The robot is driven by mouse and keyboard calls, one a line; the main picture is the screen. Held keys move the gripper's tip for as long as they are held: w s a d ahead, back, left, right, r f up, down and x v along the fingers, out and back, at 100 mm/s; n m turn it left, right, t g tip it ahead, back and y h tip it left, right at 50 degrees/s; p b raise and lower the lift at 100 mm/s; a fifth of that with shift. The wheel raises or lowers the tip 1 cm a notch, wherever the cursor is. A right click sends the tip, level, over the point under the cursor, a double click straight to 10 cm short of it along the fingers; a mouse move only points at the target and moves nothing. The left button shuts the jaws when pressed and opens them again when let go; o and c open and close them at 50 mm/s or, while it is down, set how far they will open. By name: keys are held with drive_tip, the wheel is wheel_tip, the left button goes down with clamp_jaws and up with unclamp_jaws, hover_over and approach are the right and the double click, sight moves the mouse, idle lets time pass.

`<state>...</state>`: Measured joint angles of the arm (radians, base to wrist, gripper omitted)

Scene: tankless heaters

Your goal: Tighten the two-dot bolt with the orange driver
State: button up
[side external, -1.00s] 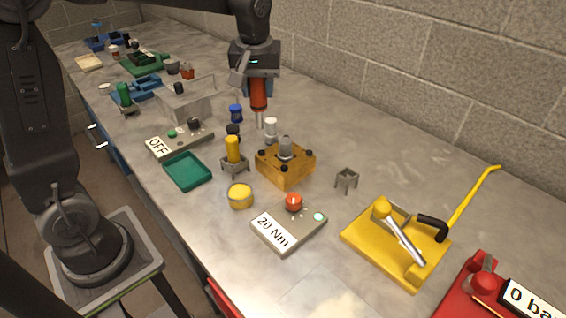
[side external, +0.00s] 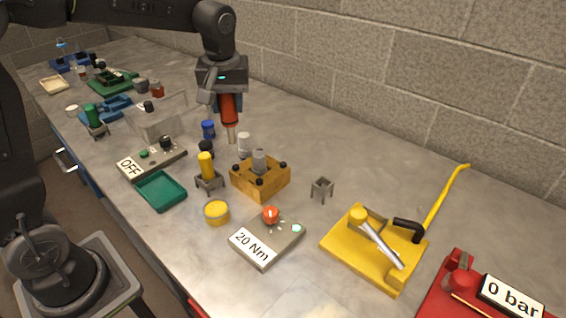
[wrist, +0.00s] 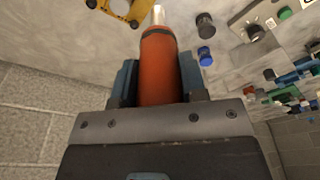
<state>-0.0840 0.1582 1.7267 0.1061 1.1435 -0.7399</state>
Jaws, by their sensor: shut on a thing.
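My gripper (side external: 228,104) is shut on the orange driver (side external: 229,112), which hangs nearly upright with its pale metal shaft pointing down. The driver also shows in the wrist view (wrist: 158,65), between the two fingers. Its tip is above and behind the left side of the yellow-orange block (side external: 261,182), apart from it. The block carries several dark bolts, such as the front one (side external: 260,182), around a grey cylinder (side external: 259,160). Dot marks are too small to read, so I cannot tell which bolt has two dots. In the wrist view, only the block's edge (wrist: 118,8) shows.
A yellow driver (side external: 206,165) stands in a holder left of the block. An empty small stand (side external: 322,187) is to its right. A "20 Nm" box (side external: 267,243) with a red knob is in front. A green tray (side external: 160,191) and yellow lever device (side external: 375,250) flank them.

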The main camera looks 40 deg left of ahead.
drive_tip(key=w+d+m+h, duration=0.1)
drive_tip(key=w+d+m, duration=0.7)
drive_tip(key=m, duration=0.1)
drive_tip(key=shift+t, duration=0.3)
drive_tip(key=shift+w+d+f, duration=0.1)
drive_tip(key=shift+f, duration=1.35)
drive_tip(key=shift+w+d+f, duration=0.1)
drive_tip(key=shift+f, duration=1.3)
drive_tip(key=shift+s+f, duration=0.1)
drive_tip(key=shift+f, duration=0.65)
idle(0.4)
wheel_tip(320, 180, up, 7)
drive_tip(key=shift+r, duration=0.15)
idle(0.7)
